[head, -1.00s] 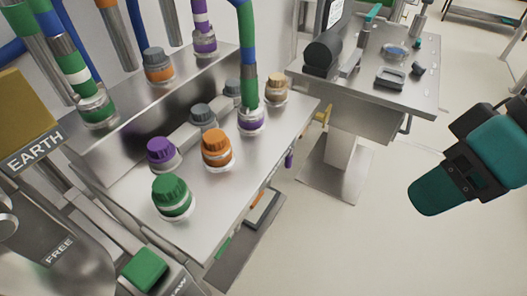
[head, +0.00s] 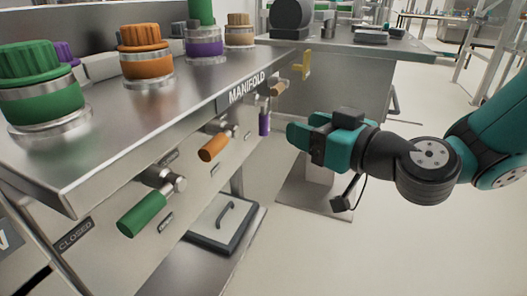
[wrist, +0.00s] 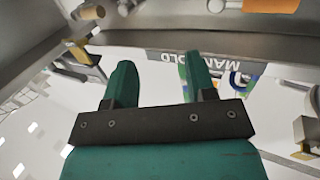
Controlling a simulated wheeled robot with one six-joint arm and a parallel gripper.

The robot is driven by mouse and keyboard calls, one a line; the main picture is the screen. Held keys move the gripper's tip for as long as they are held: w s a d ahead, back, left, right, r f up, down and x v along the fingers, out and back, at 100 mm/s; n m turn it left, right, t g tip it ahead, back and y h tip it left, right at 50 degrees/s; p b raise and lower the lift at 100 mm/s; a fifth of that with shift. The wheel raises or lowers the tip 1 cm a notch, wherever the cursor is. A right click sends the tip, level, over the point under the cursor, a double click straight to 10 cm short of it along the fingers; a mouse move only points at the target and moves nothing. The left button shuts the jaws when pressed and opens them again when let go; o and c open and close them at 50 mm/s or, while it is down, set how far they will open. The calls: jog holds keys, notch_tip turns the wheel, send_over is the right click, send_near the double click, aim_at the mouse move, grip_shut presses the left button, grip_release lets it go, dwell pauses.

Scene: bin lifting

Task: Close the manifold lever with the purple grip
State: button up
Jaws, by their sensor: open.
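The purple grip (head: 264,124) hangs straight down from its valve on the manifold's front panel, near the far end in the head view. My gripper (head: 303,131) is to the right of the purple grip, apart from it, pointing left toward the panel. In the wrist view my gripper (wrist: 162,82) is open, with nothing between its two teal fingers. I cannot make out the purple grip in the wrist view.
Green (head: 142,213), orange (head: 213,148) and tan (head: 279,88) lever grips share the panel. A MANIFOLD label (head: 247,88) is on the front edge. A yellow bracket (head: 306,64) juts out beyond.

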notch_tip(320, 180, down, 4)
jog(key=w+d+m+t+h+b, duration=0.1)
jog(key=w+d+t+h+b, duration=0.1)
jog(key=p, duration=1.3)
send_near(266, 113)
jog(key=shift+t, duration=0.3)
jog(key=x, duration=0.9)
jog(key=shift+w+a+f, duration=0.2)
jog(key=shift+f, duration=0.05)
jog(key=shift+w+a+f+m+p, duration=0.15)
jog(key=shift+w+a+m+p, duration=0.15)
jog(key=shift+w+a+p, duration=0.3)
jog(key=shift+w+d, duration=0.1)
jog(key=shift+d, duration=0.1)
grip_shut()
